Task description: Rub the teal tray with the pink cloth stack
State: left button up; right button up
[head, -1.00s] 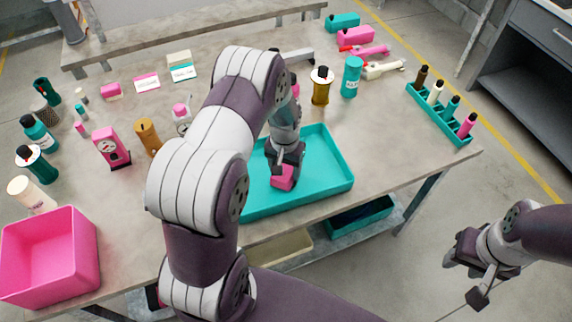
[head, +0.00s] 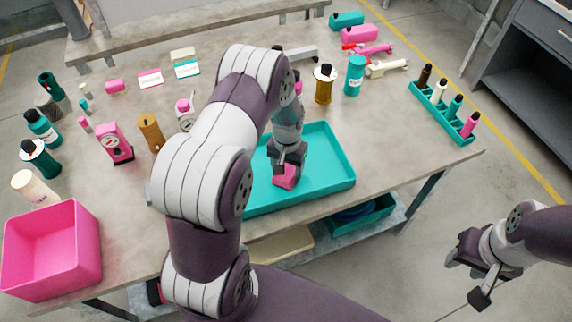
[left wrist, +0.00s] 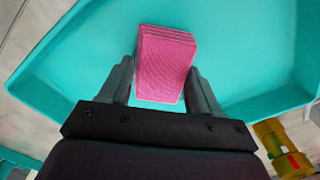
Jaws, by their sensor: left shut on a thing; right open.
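The teal tray (head: 328,165) lies on the workbench, partly hidden behind my left arm. My left gripper (head: 287,168) is over the tray's inside and shut on the pink cloth stack (head: 285,178). In the left wrist view the cloth stack (left wrist: 165,62) sits between the two fingers, with the teal tray (left wrist: 250,50) behind it. I cannot tell whether the stack touches the tray floor. My right gripper (head: 475,270) is open and empty, off the bench at the lower right.
A pink bin (head: 52,250) stands at the bench's left front. A teal rack (head: 440,112) with several small bottles is at the right end. Yellow (head: 324,84) and teal (head: 354,75) bottles stand behind the tray. Several bottles and gauges fill the left side.

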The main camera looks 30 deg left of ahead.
aim_at(287, 168)
pick_arm(q)
jog(key=shift+w+r+p, duration=0.2)
jog(key=shift+r+p, duration=0.1)
jog(key=shift+r, duration=0.85)
jog(key=shift+w+a+r+p, duration=0.1)
jog(key=shift+r+p, duration=2)
jog(key=shift+r, duration=0.55)
